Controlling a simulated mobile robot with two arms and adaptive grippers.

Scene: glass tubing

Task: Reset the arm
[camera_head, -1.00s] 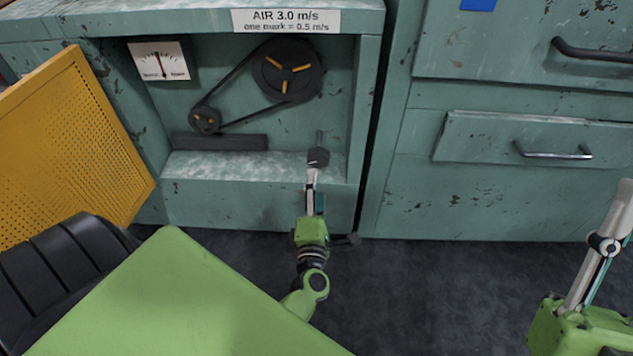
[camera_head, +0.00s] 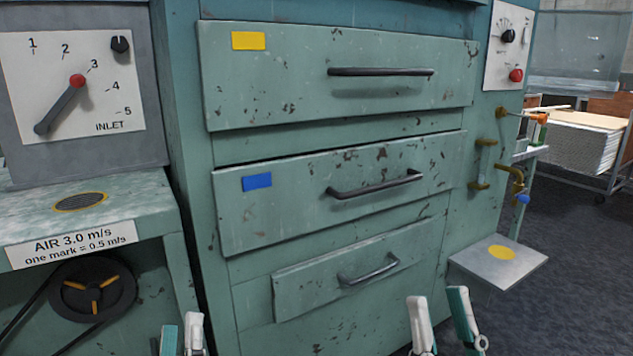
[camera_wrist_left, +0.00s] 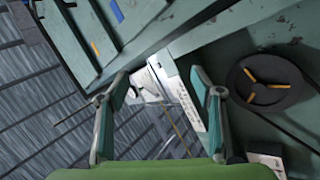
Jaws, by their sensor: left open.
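My left gripper (camera_head: 182,335) shows at the bottom edge of the head view, in front of the gap between the belt housing and the drawer cabinet. Only its finger ends show there. In the left wrist view its two fingers (camera_wrist_left: 160,95) stand apart with nothing held between them. My right gripper (camera_head: 443,322) shows at the bottom, right of the lowest drawer, its fingers apart and empty. Both arms are mostly below the head view.
To the left are an inlet dial (camera_head: 75,80) and a belt wheel (camera_head: 93,290), also in the left wrist view (camera_wrist_left: 268,82). At right, a small shelf (camera_head: 500,262) juts out near brass valves.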

